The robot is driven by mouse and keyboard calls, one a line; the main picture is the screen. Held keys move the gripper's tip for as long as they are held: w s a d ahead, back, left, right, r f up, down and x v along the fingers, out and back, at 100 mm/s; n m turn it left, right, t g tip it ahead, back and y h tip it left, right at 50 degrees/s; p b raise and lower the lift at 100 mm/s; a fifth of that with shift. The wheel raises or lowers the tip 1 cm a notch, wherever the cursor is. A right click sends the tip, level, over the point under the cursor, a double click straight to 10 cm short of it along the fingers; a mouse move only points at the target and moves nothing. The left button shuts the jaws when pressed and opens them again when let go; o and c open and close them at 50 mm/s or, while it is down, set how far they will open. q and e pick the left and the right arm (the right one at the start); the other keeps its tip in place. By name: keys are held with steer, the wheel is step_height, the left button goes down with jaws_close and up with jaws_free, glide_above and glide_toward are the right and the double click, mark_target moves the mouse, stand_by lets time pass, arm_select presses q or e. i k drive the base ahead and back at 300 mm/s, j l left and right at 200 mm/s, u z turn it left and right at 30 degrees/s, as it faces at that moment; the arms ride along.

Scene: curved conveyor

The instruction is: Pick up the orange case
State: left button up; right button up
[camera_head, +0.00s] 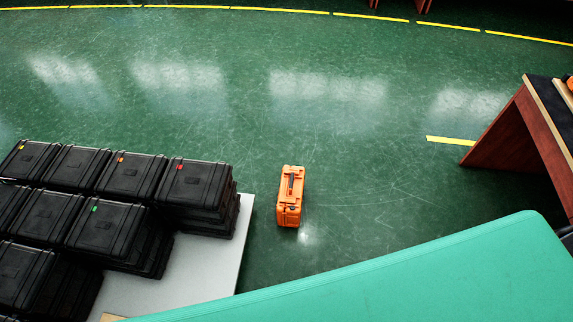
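An orange case (289,197) stands on the green floor (350,190) near the middle of the camera_head view. Its handle side faces up toward the camera. It stands apart from the other things, just right of a light grey platform. Neither of my grippers shows in this view, and nothing holds the case.
Several black cases (130,175) are stacked on the light grey platform (205,265) at the left. A large teal surface (430,280) fills the lower right. A reddish-brown wooden table (530,140) stands at the right. The floor behind the orange case is clear.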

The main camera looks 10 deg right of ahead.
mark_target(288, 209)
steer(key=z, duration=0.5)
steer(key=i+l, duration=0.15)
steer(key=l, duration=0.15)
steer(key=i+l+u, duration=0.15)
steer(key=l, duration=0.15)
steer(key=i+l, duration=0.1)
steer(key=l, duration=0.25)
steer(key=i+l+u, duration=0.1)
steer(key=l, duration=0.2)
steer(key=i, duration=0.05)
